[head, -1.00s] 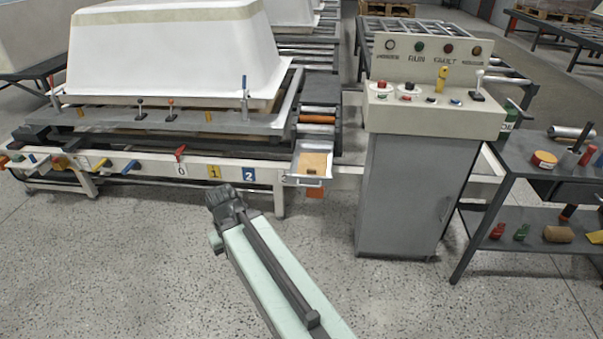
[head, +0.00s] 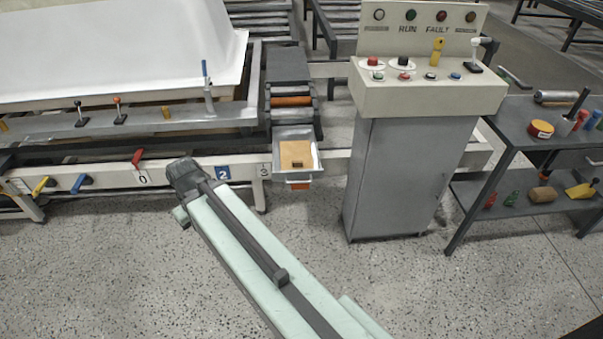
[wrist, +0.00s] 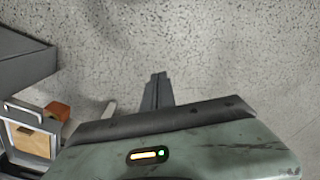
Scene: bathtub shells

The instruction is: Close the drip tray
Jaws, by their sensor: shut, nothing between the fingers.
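In the wrist view the tray (wrist: 8,134) is at the lower left edge, partly cut off. My gripper (wrist: 158,78) is shut and empty over the floor, to the right of the tray and apart from it. In the head view my arm's dark end is left of the tray; the fingers are not clear there.
A control console (head: 400,170) stands close to the tray's right. A grey table (head: 480,187) with tools is farther right. The white frame rail (head: 110,180) with coloured levers runs left of the tray. The floor in front is clear.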

